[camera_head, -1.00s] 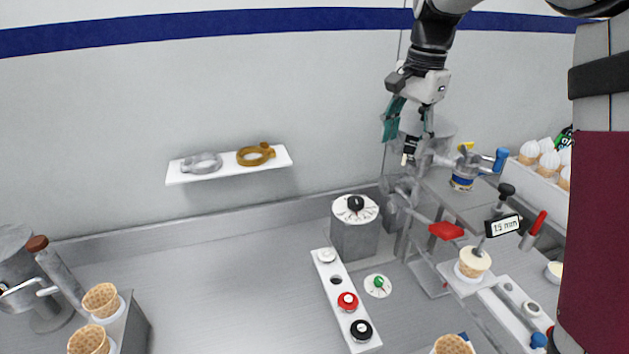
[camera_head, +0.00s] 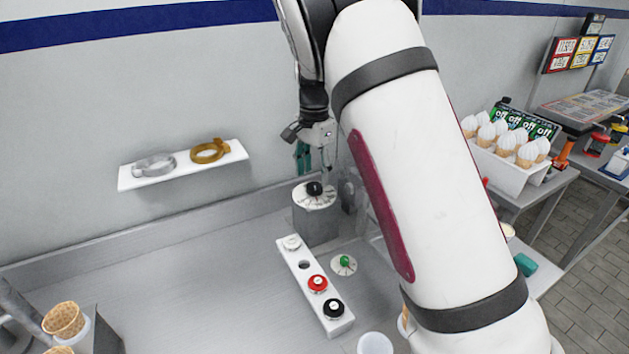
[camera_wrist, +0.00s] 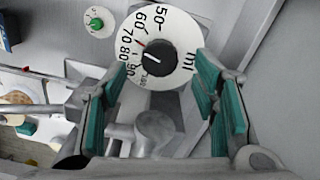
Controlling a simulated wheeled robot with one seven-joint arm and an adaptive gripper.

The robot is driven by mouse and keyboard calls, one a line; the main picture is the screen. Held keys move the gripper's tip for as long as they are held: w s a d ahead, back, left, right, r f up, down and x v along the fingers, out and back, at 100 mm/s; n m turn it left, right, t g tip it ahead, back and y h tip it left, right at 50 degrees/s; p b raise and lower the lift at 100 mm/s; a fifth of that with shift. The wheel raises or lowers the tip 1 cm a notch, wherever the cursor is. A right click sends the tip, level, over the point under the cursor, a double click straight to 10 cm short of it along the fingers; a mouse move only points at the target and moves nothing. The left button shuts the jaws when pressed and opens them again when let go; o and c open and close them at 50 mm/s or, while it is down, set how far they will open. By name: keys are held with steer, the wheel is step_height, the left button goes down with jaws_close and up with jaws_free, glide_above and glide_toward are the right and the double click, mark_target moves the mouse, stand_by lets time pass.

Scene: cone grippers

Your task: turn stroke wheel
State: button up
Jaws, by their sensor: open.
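A white round dial (camera_wrist: 185,82) with a scale in ml and a black central knob (camera_wrist: 157,57) fills the upper middle of the wrist view. A red mark on the knob points to about 60 to 70. In the head view the dial (camera_head: 302,198) sits on top of a grey box (camera_head: 318,226). My gripper (camera_wrist: 162,74) is open and empty, its teal fingers on either side of the knob in the picture. In the head view my gripper (camera_head: 316,160) is just above the dial. Whether the fingers touch the knob cannot be told.
A white strip (camera_head: 302,275) with red, black and white knobs and a small green-knobbed dial (camera_head: 344,262) lie in front of the box. A wall shelf (camera_head: 185,166) with two rings is at left. My arm hides the machine at right.

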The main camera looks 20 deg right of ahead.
mark_target(314, 185)
steer(key=shift+f, duration=1.8)
steer(key=c, duration=1.2)
